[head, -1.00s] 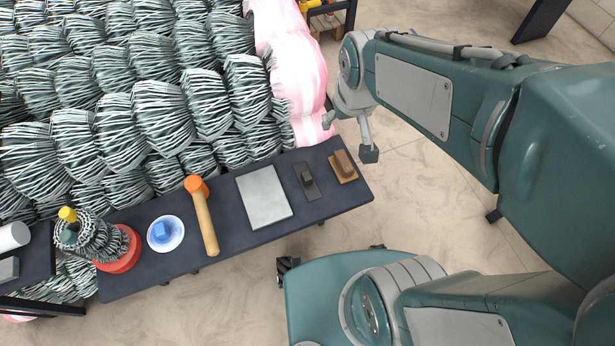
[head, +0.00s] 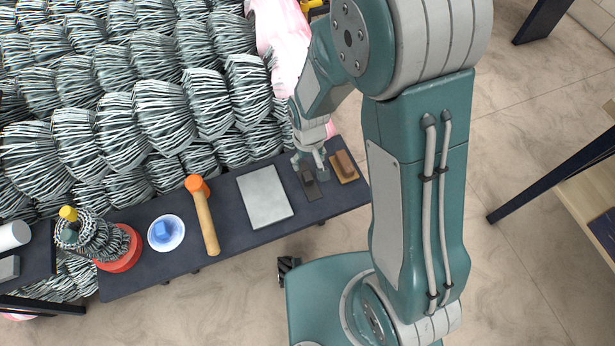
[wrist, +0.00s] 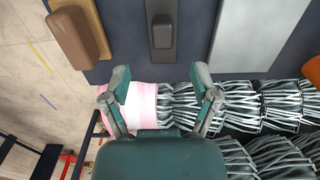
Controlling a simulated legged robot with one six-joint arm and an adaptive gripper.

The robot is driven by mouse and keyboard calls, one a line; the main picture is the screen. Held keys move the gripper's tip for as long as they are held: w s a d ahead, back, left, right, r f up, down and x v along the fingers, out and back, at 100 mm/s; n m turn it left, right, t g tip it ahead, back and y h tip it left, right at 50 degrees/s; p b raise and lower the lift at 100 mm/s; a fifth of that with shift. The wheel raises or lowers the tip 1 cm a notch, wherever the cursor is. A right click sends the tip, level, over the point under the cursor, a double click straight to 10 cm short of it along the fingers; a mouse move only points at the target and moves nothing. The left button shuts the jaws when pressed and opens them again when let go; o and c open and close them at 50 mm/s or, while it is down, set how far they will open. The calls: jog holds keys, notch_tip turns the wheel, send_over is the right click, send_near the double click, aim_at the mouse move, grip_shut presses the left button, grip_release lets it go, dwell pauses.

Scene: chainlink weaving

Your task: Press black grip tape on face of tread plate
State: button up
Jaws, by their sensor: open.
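The tread plate (head: 264,197) is a flat light grey rectangle lying on the dark bench; it also shows in the wrist view (wrist: 243,38). The black grip tape (head: 309,185) is a dark strip with a raised block on it, lying right of the plate and apart from it. It also shows in the wrist view (wrist: 163,32), top centre. My gripper (head: 311,168) hovers at the bench's back edge, close to the tape. In the wrist view my gripper (wrist: 162,82) has its fingers spread wide with nothing between them, and the tape lies beyond the fingertips.
A brown block on a wooden board (head: 344,167) sits just right of the tape. Left of the plate are an orange-headed mallet (head: 205,217), a white bowl (head: 166,233) with a blue piece, and a red-based wire coil (head: 125,250). Wire rolls (head: 160,118) crowd behind the dark bench (head: 233,226).

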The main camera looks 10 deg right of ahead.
aim_at(307, 175)
notch_tip(307, 175, down, 7)
jog(key=shift+s+a+f, duration=0.1)
jog(key=shift+a+f, duration=0.05)
dwell(0.4)
jog(key=c, duration=1)
